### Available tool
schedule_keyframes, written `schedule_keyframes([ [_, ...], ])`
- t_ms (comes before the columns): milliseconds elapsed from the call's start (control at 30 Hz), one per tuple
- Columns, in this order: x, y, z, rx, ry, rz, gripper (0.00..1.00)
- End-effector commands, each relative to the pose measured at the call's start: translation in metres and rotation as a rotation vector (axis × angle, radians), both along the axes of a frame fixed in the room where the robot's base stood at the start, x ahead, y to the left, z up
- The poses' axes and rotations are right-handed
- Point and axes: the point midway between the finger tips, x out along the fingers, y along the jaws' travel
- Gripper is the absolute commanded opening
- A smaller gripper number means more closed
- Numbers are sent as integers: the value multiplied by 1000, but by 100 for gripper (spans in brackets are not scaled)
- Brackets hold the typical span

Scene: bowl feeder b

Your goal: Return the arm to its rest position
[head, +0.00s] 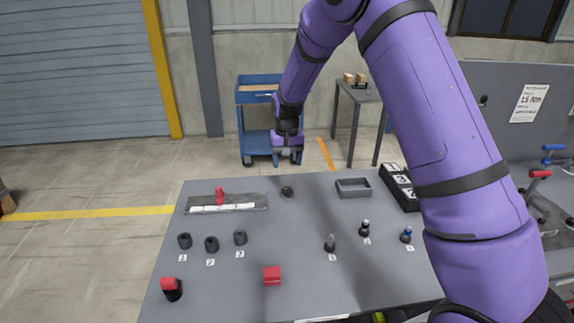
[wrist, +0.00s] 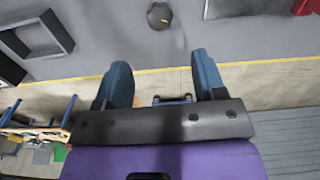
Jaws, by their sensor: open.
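My arm is purple with black bands and reaches from the right over the grey table (head: 315,215). My gripper (head: 288,148) hangs near the table's far edge, in front of the blue cart in the head view. In the wrist view its two blue fingers (wrist: 163,72) stand apart with nothing between them. A small black round piece (head: 287,191) sits on the table near the gripper; it also shows at the top of the wrist view (wrist: 159,15).
A grey open tray (head: 354,187) and a black numbered box (head: 399,187) lie at the far right. A strip with a red block (head: 220,197) lies far left. Several dark cylinders (head: 211,244), pegs (head: 330,243) and a red block (head: 272,275) stand nearer. A blue cart (head: 257,98) stands behind.

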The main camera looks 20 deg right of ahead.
Motion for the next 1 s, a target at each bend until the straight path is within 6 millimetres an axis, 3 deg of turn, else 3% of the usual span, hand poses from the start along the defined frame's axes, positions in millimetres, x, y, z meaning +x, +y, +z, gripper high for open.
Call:
schedule_keyframes([
  [333,0,0,0,0,-1,0,64],
  [467,-3,-1,11,4,-11,1,64],
  [667,-24,-10,59,17,-47,7,64],
  [1000,-81,-26,145,40,-123,28,64],
])
